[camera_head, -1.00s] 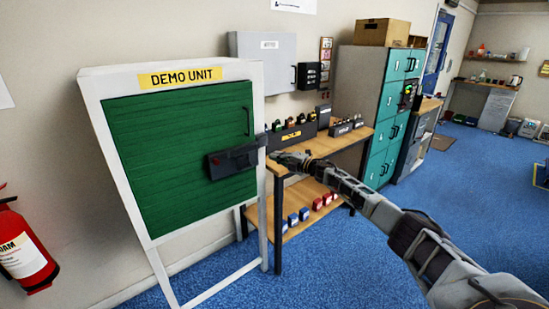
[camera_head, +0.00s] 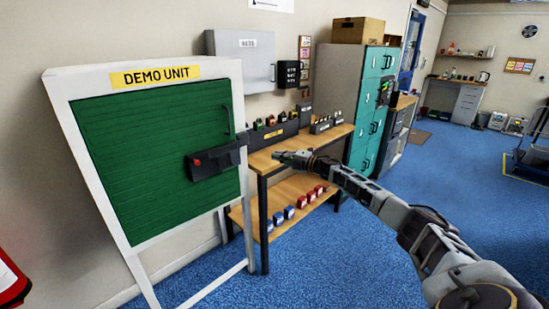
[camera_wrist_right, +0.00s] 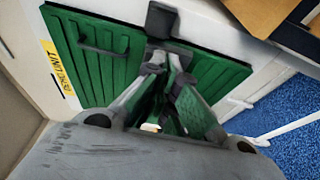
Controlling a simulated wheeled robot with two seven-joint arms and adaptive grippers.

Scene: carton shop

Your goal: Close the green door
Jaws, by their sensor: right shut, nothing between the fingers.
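The green door (camera_head: 150,150) sits in the white frame of the demo unit (camera_head: 222,75), at the left of the head view. It looks flush with the frame. A dark handle (camera_head: 228,122) is on its upper right, and a dark latch box (camera_head: 208,166) with a red spot is at its right edge. My right gripper (camera_head: 285,156) is shut and empty, to the right of the latch box and apart from it in the picture. In the right wrist view, the shut fingers (camera_wrist_right: 167,80) point toward the green door (camera_wrist_right: 100,75) and the dark latch (camera_wrist_right: 160,20). My left gripper is out of view.
A wooden bench (camera_head: 266,158) with dark racks stands right of the unit. Blue and red items lie on its lower shelf (camera_head: 295,190). A grey key cabinet (camera_head: 240,58) hangs above, and teal lockers (camera_head: 370,110) stand behind. Blue floor (camera_head: 340,260) is open in front.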

